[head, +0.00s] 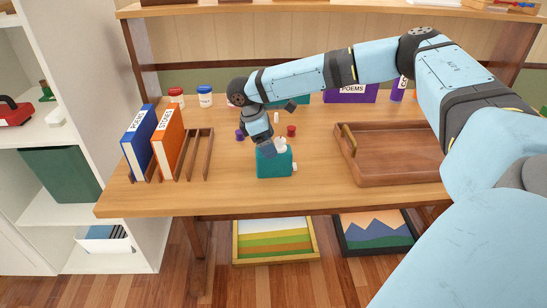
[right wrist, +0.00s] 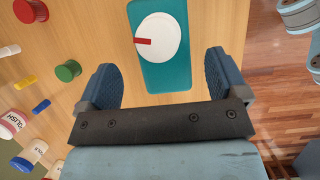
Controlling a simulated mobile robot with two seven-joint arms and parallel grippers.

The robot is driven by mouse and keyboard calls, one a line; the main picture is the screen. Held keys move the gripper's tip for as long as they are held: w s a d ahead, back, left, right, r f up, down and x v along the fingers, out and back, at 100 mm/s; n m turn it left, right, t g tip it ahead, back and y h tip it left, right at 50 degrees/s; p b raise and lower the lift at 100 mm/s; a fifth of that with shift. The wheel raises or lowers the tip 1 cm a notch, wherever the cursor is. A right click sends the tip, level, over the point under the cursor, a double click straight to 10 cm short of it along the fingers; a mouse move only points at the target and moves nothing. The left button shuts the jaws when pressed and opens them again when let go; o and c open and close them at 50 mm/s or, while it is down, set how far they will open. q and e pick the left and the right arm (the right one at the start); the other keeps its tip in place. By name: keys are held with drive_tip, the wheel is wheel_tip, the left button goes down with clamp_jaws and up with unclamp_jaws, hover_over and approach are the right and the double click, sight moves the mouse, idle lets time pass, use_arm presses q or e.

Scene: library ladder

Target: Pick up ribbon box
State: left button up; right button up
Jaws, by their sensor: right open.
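The ribbon box is a teal box (head: 276,168) near the front middle of the table, with a white round piece on top. In the right wrist view the teal box (right wrist: 176,78) carries a white disc with a red mark, ahead of and between the fingers. My right gripper (head: 270,153) reaches down over the box and partly hides it. In the right wrist view the right gripper (right wrist: 160,72) is open and empty, with one blue finger on each side of the box. My left gripper is not in view.
A wooden tray (head: 390,180) stands to the right. A rack (head: 199,155) with a blue book (head: 138,143) and an orange book (head: 167,140) stands to the left. Small jars, including a red one (head: 291,130), stand behind the box. The table's front edge is close.

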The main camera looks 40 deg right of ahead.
sight(274, 161)
drive_tip(key=b+x, duration=0.1)
drive_tip(key=x, duration=0.3)
drive_tip(key=shift+s, duration=0.15)
drive_tip(key=c, duration=1.1)
